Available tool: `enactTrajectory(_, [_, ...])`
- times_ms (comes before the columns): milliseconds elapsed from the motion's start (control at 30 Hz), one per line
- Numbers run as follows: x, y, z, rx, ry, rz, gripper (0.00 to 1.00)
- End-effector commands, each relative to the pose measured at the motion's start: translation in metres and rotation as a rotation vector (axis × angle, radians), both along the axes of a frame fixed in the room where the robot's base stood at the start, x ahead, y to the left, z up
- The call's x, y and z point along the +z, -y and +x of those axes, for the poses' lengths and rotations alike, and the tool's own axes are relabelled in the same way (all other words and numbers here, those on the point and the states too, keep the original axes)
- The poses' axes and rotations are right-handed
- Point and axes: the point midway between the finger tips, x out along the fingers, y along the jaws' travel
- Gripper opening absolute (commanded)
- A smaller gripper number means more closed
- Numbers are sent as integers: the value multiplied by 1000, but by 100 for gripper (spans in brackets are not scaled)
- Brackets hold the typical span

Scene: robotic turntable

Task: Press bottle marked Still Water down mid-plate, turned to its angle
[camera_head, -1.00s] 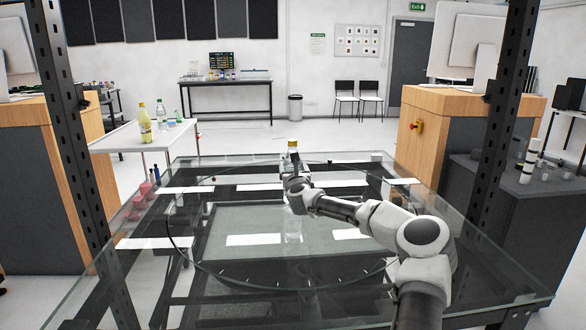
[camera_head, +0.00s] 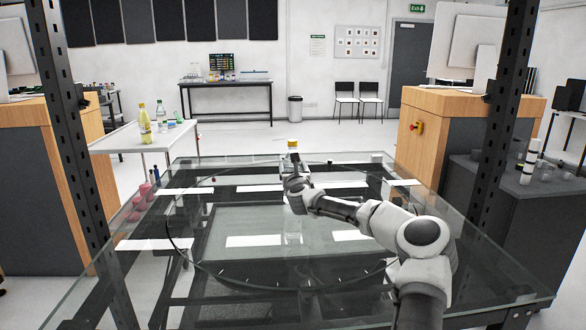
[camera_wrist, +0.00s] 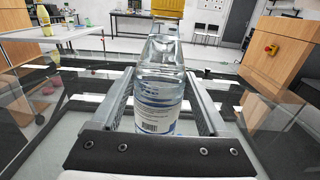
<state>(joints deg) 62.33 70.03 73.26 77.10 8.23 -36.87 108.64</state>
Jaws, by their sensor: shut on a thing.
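A clear bottle with a yellow cap (camera_head: 292,144) stands upright in my gripper (camera_head: 294,180), above the far-middle part of the glass plate (camera_head: 212,277). In the wrist view the bottle (camera_wrist: 158,108) fills the space between the two jaws of my gripper (camera_wrist: 162,92), which are shut on it. Its white label shows blue print and a barcode; the name is too small to read. The plate is a round, dark-rimmed disc with tick marks near its front. My gripper hides the bottle's lower part in the head view, so I cannot tell whether its base touches the glass.
A white side table (camera_head: 140,142) at left holds a yellow bottle (camera_head: 145,122), a clear bottle (camera_head: 161,112) and small jars. Pink jars (camera_head: 140,204) stand near the left edge. Dark metal posts (camera_head: 72,140) flank the glass top. The plate's front half is clear.

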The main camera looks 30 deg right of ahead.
Motion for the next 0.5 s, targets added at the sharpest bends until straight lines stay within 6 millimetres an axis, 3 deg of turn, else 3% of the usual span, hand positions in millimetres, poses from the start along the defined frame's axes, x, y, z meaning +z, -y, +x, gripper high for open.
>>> enactTrajectory(33, [-12, -2, 0, 7, -15, 12, 0])
enactTrajectory(367, [-12, -2, 0, 7, -15, 12, 0])
enactTrajectory(400, [-12, -2, 0, 7, -15, 12, 79])
enactTrajectory(500, [-11, -2, 0, 5, -14, 9, 97])
